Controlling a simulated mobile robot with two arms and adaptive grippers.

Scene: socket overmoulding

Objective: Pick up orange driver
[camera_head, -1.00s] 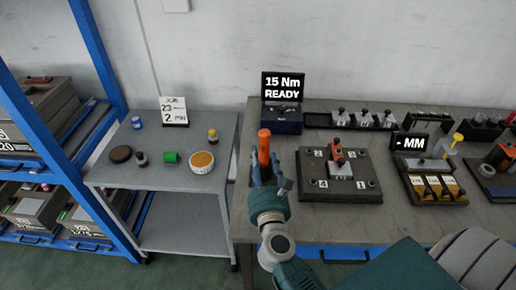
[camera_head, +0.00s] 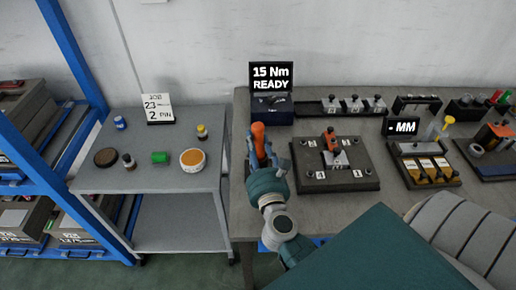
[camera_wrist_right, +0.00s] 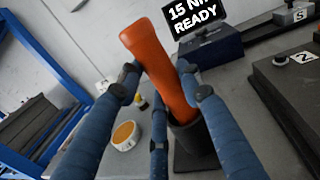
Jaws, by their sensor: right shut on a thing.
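The orange driver (camera_head: 258,140) stands near the left edge of the workbench, close to the torque display. In the right wrist view the orange driver (camera_wrist_right: 158,72) rises from a dark round holder (camera_wrist_right: 190,140), its lower end inside it. My right gripper (camera_head: 264,166) is around the driver. Its blue fingers (camera_wrist_right: 163,92) are shut on the handle from both sides in the wrist view. My left gripper is not in view.
The torque display (camera_head: 271,76) reads "15 Nm READY" behind the driver. A dark fixture plate (camera_head: 312,180) with an orange-topped clamp lies right of it. A grey side table (camera_head: 190,118) with small containers stands left, across a gap.

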